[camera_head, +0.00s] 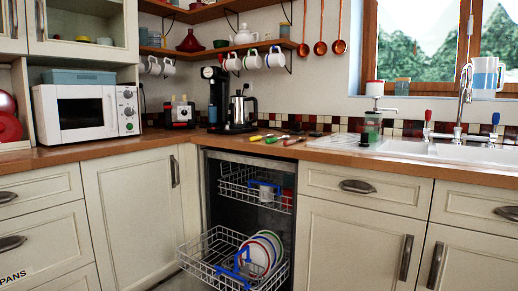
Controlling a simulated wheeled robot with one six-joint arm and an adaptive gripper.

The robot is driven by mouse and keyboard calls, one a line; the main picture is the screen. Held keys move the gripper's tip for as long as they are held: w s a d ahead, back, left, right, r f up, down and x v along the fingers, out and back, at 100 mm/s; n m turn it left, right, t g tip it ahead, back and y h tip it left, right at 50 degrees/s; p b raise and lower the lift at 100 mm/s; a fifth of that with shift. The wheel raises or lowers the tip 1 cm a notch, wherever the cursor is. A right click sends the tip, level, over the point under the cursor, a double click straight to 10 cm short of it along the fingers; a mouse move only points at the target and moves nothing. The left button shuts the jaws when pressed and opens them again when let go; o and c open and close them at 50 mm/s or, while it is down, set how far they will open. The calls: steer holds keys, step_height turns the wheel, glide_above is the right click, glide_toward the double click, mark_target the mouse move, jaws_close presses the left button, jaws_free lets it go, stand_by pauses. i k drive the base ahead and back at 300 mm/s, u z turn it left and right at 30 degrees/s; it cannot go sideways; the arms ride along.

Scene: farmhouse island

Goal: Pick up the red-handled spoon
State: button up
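A utensil with a red handle (291,142) lies on the wooden counter above the open dishwasher, at the right end of a loose row of utensils. It is too small here to tell whether its head is a spoon. Beside it to the left lie a green-handled utensil (273,139) and a yellow-handled one (256,138). My gripper does not show in this view.
The dishwasher stands open, its lower rack (212,249) with plates pulled out below the utensils. A coffee machine (212,100) and a kettle (242,110) stand behind to the left. The sink (465,150) is at the right. Mugs hang above.

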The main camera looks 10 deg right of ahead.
mark_target(290, 141)
steer(key=u, duration=0.3)
steer(key=k, duration=0.6)
steer(key=z, duration=0.8)
steer(key=i, duration=0.7)
steer(key=z, duration=0.5)
steer(key=i, duration=0.75)
steer(key=u, duration=0.3)
